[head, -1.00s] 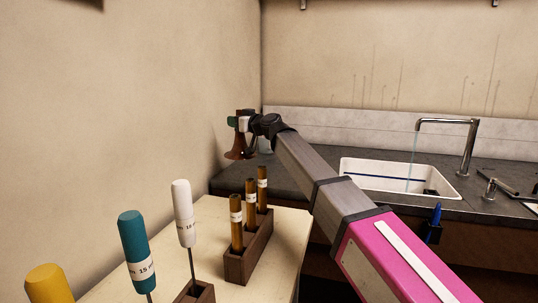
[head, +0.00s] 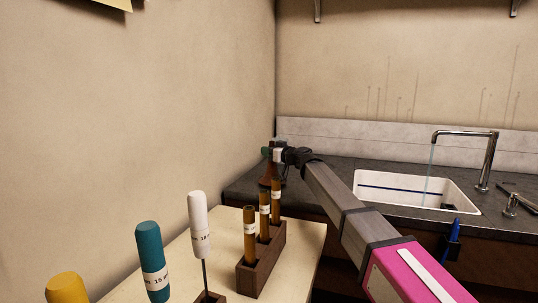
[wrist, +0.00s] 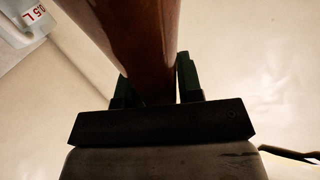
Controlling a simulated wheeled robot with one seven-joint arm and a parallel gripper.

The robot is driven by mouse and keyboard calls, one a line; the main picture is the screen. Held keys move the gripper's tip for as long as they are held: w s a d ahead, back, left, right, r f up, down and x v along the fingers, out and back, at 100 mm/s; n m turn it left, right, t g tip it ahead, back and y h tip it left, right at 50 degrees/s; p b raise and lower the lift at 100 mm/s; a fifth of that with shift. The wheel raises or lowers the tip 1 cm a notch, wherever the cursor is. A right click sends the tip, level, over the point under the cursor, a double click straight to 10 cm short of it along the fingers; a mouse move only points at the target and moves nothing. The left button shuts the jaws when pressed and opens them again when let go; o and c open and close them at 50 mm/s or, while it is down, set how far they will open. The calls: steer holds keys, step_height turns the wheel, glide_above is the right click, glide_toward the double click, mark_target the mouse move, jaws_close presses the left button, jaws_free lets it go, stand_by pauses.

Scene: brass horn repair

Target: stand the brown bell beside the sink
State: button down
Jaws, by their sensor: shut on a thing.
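The brown bell (head: 267,172) is small in the head view, its flared end downward, in front of the left end of the dark counter. My gripper (head: 268,153) is shut on its narrow upper part. In the wrist view, the bell's brown tube (wrist: 135,35) runs between the two dark green fingers of my gripper (wrist: 155,75). The white sink (head: 405,198) is set into the counter to the right. The bell's foot is partly hidden by the near tubes, and I cannot tell whether it touches the counter.
A rack (head: 262,258) with brown tubes and several coloured-handled tools stand on the pale near table (head: 315,235). A tall tap (head: 490,160) runs water into the sink. A clear container marked 0.5 L (wrist: 25,22) shows at the wrist view's upper left.

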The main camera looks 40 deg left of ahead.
steer(key=shift+f, duration=0.55)
steer(key=c, duration=0.8)
jaws_free()
steer(key=shift+f, duration=0.1)
steer(key=d, duration=0.4)
steer(key=s+d, duration=0.1)
steer(key=d, duration=0.7)
steer(key=shift+s, duration=0.2)
